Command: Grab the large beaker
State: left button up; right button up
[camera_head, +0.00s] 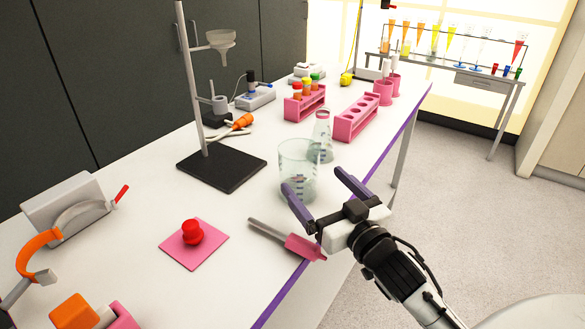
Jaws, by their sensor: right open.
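The large beaker (299,162) is clear glass and stands upright on the white table. A smaller clear flask (322,127) stands just behind it to the right. My right gripper (316,183) reaches in from the lower right, with its two purple fingers spread apart and nothing held between them. The left finger overlaps the lower part of the beaker in the picture; I cannot tell whether it touches. The right finger is to the right of the beaker. My left gripper is not in view.
A pink-handled tool (303,247) lies near the purple table edge, below the gripper. A ring stand (222,168) is left of the beaker. Pink tube racks (356,122) stand behind. A red knob on a pink pad (211,252) sits at front left.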

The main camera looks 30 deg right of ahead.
aim_at(300, 173)
jog(key=shift+w+r, duration=0.1)
jog(key=shift+w, duration=0.45)
jog(key=shift+w+d, duration=0.1)
jog(key=shift+w, duration=0.55)
jog(key=w, duration=0.2)
jog(key=w+f, duration=0.1)
jog(key=w, duration=0.1)
jog(key=shift+w+p, duration=0.2)
jog(key=shift+p, duration=0.1)
jog(key=shift+w, duration=0.25)
jog(key=c, duration=1.1)
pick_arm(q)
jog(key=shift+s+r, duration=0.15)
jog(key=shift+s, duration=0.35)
pick_arm(e)
jog(key=shift+c, duration=1.1)
jog(key=shift+r, duration=0.2)
